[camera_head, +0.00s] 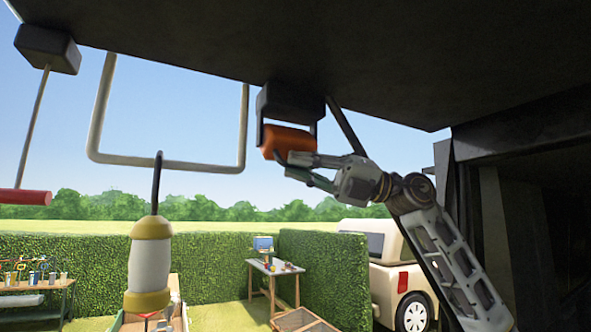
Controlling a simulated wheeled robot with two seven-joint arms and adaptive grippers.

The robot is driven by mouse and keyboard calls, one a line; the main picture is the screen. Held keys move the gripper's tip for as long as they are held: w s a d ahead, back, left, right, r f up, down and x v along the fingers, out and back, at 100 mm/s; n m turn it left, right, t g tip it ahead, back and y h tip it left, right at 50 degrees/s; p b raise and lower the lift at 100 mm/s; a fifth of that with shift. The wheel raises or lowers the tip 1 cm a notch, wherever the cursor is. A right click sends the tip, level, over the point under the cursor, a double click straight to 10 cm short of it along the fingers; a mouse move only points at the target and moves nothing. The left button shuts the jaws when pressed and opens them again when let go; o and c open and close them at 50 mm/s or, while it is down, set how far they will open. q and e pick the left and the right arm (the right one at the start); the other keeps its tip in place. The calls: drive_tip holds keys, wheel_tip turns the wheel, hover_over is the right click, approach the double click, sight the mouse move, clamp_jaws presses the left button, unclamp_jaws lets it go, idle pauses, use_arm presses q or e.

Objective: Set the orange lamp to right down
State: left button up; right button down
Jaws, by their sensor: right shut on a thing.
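An orange, rounded block (284,138), which seems to be the orange lamp, sits between the arms of a black bracket (289,102) under the dark overhead panel. My right gripper (292,166) reaches up from the lower right and is shut on the lower right side of the orange block. The fingers cover part of its lower edge.
A yellow-and-white lantern (149,266) hangs by a dark hook from a pale U-shaped bar (170,164), left of my right gripper. A red handle (24,197) hangs at far left. The dark panel (400,65) limits room above. Hedges, tables and a white van (400,270) stand beyond.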

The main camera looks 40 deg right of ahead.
drive_tip(key=shift+s+a+r+m+h+p, duration=0.1)
drive_tip(key=shift+s+r+m+h+p, duration=0.15)
drive_tip(key=shift+m, duration=0.4)
drive_tip(key=shift+s+a+r+m+h+p, duration=0.15)
drive_tip(key=shift+m+h+p, duration=0.15)
drive_tip(key=shift+m, duration=0.4)
drive_tip(key=shift+s+r+m+h+p, duration=0.2)
drive_tip(key=shift+m+h+p, duration=0.05)
drive_tip(key=shift+m, duration=0.4)
drive_tip(key=shift+r, duration=0.1)
drive_tip(key=c, duration=1.8)
unclamp_jaws()
drive_tip(key=shift+s+d+r, duration=0.1)
drive_tip(key=shift+s, duration=0.05)
drive_tip(key=shift+s+d, duration=0.45)
drive_tip(key=shift+s, duration=0.1)
drive_tip(key=shift+s+d+f, duration=0.1)
drive_tip(key=shift+s+d, duration=0.05)
drive_tip(key=shift+d, duration=0.25)
drive_tip(key=shift+s+d+f, duration=0.1)
drive_tip(key=shift+d, duration=0.3)
drive_tip(key=shift+v, duration=4.55)
